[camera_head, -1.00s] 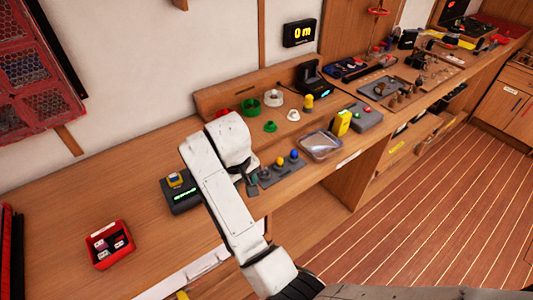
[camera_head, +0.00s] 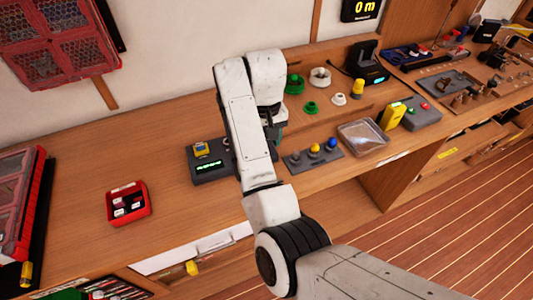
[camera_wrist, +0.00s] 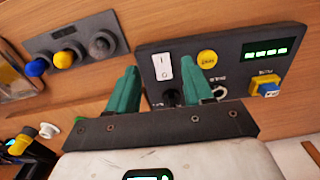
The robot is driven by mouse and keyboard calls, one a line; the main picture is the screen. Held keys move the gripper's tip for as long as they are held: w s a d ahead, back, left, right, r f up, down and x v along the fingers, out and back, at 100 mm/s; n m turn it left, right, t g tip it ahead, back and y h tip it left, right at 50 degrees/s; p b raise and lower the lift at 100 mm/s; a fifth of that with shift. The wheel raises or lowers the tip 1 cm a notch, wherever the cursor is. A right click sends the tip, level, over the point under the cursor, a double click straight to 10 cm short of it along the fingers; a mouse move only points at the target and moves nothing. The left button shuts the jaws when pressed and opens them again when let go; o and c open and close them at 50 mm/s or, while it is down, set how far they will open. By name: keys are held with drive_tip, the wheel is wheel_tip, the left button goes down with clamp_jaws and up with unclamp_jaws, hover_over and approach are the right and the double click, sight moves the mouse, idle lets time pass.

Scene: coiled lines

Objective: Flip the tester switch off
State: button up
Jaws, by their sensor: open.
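The tester is a dark grey box with a green lit display (camera_head: 209,166), partly hidden behind my arm in the head view. In the wrist view the tester (camera_wrist: 225,60) carries a white rocker switch (camera_wrist: 162,67), a round yellow button (camera_wrist: 207,58) and a yellow-and-blue part (camera_wrist: 265,87). My gripper (camera_wrist: 158,80) is open, with two teal fingers apart and nothing between them. Its fingertips appear on either side of the rocker's lower end. I cannot tell whether they touch the tester. In the head view the fingers are mostly hidden by my arm.
A grey panel with blue, yellow and grey knobs (camera_wrist: 72,47) lies beside the tester, close to one finger. A clear tray (camera_head: 362,137), green and white rings (camera_head: 294,84) and a red bin (camera_head: 127,204) stand on the bench. The bench left of the tester is mostly clear.

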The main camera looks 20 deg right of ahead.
drive_tip(key=shift+f, duration=1.95)
drive_tip(key=shift+c, duration=0.2)
